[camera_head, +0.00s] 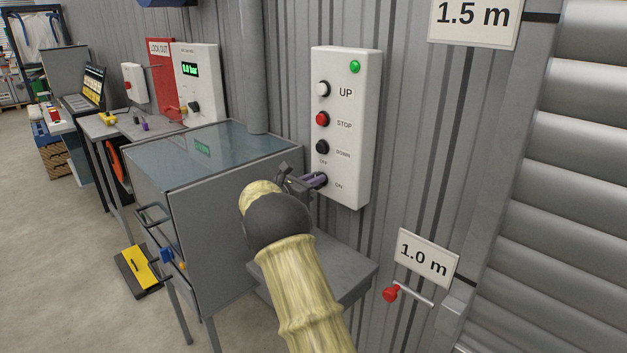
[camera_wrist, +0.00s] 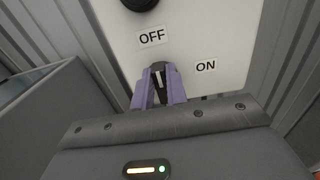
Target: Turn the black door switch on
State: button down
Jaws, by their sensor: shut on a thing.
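The black door switch (camera_wrist: 158,70) is a rotary knob with a white line, low on a white control box (camera_head: 339,125). In the wrist view its white line points up, closer to the OFF label (camera_wrist: 152,37) than to the ON label (camera_wrist: 206,66), which is to the right. My gripper (camera_wrist: 160,78) has its purple fingers shut on either side of the knob. In the head view my gripper (camera_head: 314,180) reaches the box's lower left, and the fingers hide most of the knob.
Above the switch are the white UP (camera_head: 323,89), red STOP (camera_head: 322,118) and black DOWN (camera_head: 322,147) buttons and a green lamp (camera_head: 355,67). A grey glass-topped cabinet (camera_head: 215,150) stands close on the left. A red handle (camera_head: 391,293) is at lower right.

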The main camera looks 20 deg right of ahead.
jog(key=shift+f+m+b, duration=0.1)
jog(key=shift+m+b, duration=0.3)
jog(key=shift+b, duration=0.3)
jog(key=m+b, duration=0.5)
jog(key=b, duration=0.1)
jog(key=f+m+b, duration=0.1)
jog(key=m+b, duration=0.5)
jog(key=b, duration=0.1)
jog(key=s+m+b, duration=0.1)
jog(key=m+b, duration=0.5)
jog(key=b, duration=0.1)
jog(key=shift+d+f, duration=0.2)
jog(key=c, duration=1.4)
grip_release()
jog(key=shift+s+r, duration=0.1)
jog(key=shift+a, duration=0.1)
jog(key=v, duration=1.7)
